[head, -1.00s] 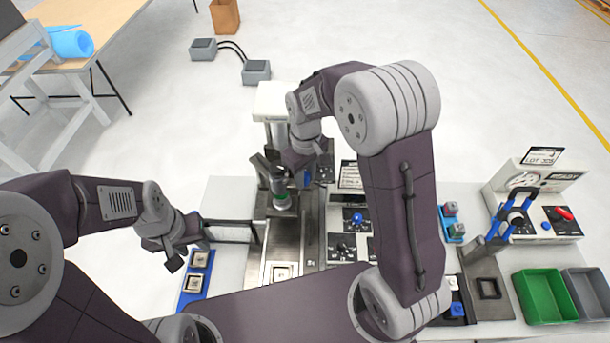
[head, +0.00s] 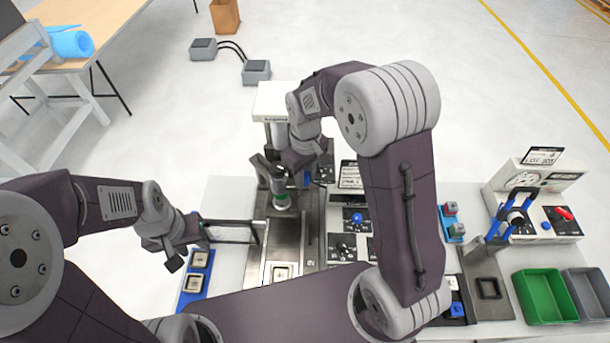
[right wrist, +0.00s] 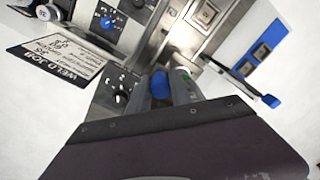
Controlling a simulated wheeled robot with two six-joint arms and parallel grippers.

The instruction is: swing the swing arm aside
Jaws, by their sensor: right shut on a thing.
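The welding machine (head: 275,104) stands at the back centre, with a dark head arm and a green-ringed head (head: 281,200) over its metal bed. I take this head arm as the swing arm, but cannot be sure. My right gripper (right wrist: 176,88) is shut on a blue knob (right wrist: 159,84) beside the head; the knob also shows in the head view (head: 306,179). My left gripper (head: 198,240) hangs above the left side, by a bar with a blue handle (right wrist: 271,101). Its fingers are not clear, and contact with the bar cannot be told.
A blue tray (head: 187,299) with square parts lies at left. A control panel (head: 345,222) and a job card (right wrist: 62,55) are beside the bed. A green bin (head: 546,318), a grey bin (head: 590,300) and a gauge station (head: 560,225) stand at right.

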